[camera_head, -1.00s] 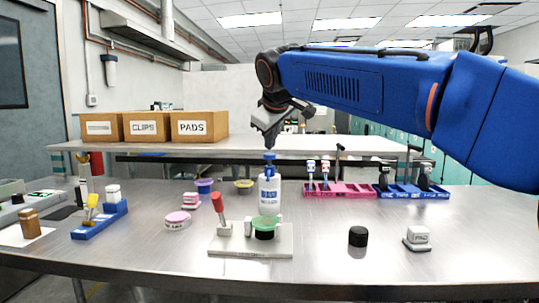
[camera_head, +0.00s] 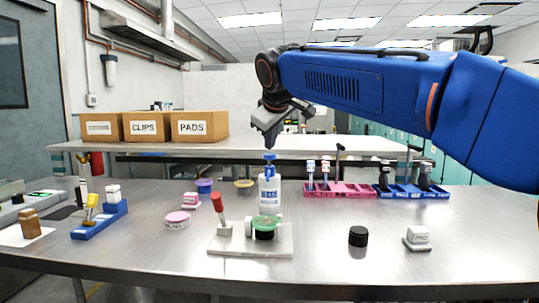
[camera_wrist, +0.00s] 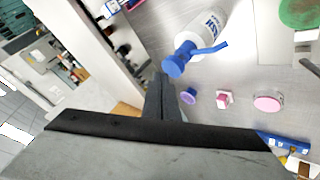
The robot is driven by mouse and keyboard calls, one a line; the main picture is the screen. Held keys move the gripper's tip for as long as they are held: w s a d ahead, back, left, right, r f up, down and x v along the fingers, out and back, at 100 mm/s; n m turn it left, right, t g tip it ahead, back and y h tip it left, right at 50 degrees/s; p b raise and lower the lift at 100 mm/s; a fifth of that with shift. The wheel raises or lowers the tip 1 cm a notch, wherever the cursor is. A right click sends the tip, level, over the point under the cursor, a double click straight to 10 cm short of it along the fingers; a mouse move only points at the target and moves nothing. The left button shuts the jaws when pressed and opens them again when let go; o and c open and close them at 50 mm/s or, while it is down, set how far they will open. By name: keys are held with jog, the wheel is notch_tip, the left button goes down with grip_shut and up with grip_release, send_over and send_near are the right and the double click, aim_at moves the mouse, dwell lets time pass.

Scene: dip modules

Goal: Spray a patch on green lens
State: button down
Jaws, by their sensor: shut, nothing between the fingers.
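A green lens (camera_head: 265,222) sits on a pale fixture plate (camera_head: 225,250) at the front middle of the table, in a dark holder. It also shows at the upper right of the wrist view (camera_wrist: 300,12). A white spray bottle (camera_head: 269,192) with a blue pump head stands upright just behind the lens. The bottle also shows in the wrist view (camera_wrist: 205,35). My gripper (camera_head: 268,140) is above the bottle's blue head, apart from it. In the wrist view my gripper's fingers (camera_wrist: 168,98) are shut and empty, beside the bottle head.
A red-handled lever (camera_head: 218,208) rises from the plate. A pink tin (camera_head: 178,220), a purple cup (camera_head: 204,186) and a yellow-green dish (camera_head: 244,184) stand to the left. A black cap (camera_head: 358,236) and a PAD block (camera_head: 418,238) are at right. Pink (camera_head: 345,190) and blue racks stand behind.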

aim_at(270, 155)
jog(key=shift+f, duration=0.2)
dwell(0.3)
jog(key=shift+f, duration=0.25)
jog(key=shift+f, duration=0.4)
dwell(0.8)
jog(key=shift+r, duration=0.9)
jog(key=shift+r, duration=3)
